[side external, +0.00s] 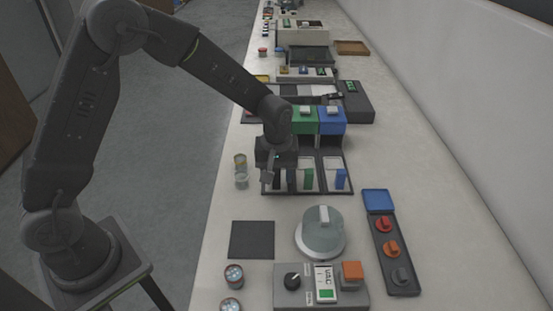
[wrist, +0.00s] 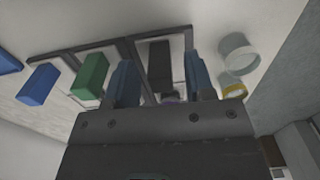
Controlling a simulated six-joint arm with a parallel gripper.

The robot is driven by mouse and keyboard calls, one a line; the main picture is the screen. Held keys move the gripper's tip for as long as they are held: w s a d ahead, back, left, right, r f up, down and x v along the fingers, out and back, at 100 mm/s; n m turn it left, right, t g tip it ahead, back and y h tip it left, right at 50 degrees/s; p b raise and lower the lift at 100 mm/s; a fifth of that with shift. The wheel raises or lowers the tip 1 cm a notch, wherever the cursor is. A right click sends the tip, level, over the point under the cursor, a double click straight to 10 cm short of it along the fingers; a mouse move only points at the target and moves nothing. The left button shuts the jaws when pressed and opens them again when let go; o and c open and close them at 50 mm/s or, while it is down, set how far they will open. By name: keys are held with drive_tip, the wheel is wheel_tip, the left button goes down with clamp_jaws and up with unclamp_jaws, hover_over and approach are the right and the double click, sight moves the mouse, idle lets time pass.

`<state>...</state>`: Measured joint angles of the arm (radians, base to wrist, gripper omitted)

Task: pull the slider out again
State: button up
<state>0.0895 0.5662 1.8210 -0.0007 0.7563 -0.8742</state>
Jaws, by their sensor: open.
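A station with three dark-framed bays (side external: 322,163) stands in the middle of the bench. Upright bars stand in its bays: a blue one (side external: 341,178), a green one (side external: 308,178) and a black one (wrist: 159,62). The blue bar (wrist: 38,85) and green bar (wrist: 90,77) also show in the wrist view. My gripper (side external: 268,179) is low over the left bay. In the wrist view my gripper (wrist: 160,80) is open, with the black bar between its two bluish fingers. I cannot tell if they touch it. The arm hides much of the left bay.
Green (side external: 304,122) and blue (side external: 332,122) housings rise behind the bays. Clear jars (side external: 241,180) stand left of the station. In front are a dark mat (side external: 251,240), a round grey device (side external: 320,235), a control box (side external: 290,297) and a knob panel (side external: 391,250).

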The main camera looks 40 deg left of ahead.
wheel_tip(320, 180, up, 14)
drive_tip(key=shift+f, duration=0.25)
idle(0.3)
drive_tip(key=s+a+r+m+t, duration=0.3)
drive_tip(key=s+r+m, duration=0.2)
drive_tip(key=s+r, duration=0.5)
drive_tip(key=s+f+m+t, duration=0.2)
drive_tip(key=s+f+m, duration=0.1)
drive_tip(key=s, duration=0.9)
drive_tip(key=shift+s+a+m+t, duration=0.3)
drive_tip(key=shift+a+m, duration=0.1)
drive_tip(key=shift+m, duration=0.1)
drive_tip(key=shift+f, duration=0.1)
